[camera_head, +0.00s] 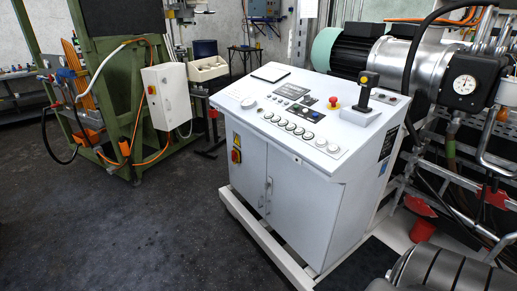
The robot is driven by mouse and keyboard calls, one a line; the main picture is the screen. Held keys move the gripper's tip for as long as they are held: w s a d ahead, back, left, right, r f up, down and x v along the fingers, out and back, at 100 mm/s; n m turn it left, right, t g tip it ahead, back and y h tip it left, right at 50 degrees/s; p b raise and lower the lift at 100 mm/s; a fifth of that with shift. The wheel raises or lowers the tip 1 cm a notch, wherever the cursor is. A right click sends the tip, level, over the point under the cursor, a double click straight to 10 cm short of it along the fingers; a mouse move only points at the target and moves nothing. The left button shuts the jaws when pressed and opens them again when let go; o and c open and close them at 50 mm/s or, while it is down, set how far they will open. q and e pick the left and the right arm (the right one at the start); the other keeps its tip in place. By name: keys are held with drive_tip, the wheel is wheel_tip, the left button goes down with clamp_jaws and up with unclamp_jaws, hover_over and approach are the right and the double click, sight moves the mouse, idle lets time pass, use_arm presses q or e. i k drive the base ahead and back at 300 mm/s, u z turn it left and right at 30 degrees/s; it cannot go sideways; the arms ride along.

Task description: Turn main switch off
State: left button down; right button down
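A white control cabinet (306,195) with a sloped top panel stands in the middle of the view. The sloped panel also has a red mushroom button (334,102) on a yellow base and a black joystick (365,92) on a grey box. Neither of my grippers is in view.
Dark floor (150,230) is open left of the cabinet. A white base frame (262,243) sticks out at the cabinet's foot. A green frame (115,110) with a white box stands at the left. A large motor (346,50) and pipework are behind right. A dark ribbed object (440,268) fills the bottom right.

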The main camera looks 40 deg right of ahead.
sight(234, 155)
drive_tip(key=z, duration=0.55)
drive_tip(key=i, duration=0.8)
drive_tip(key=u, duration=0.35)
drive_tip(key=i, duration=2.25)
drive_tip(key=z, duration=2.95)
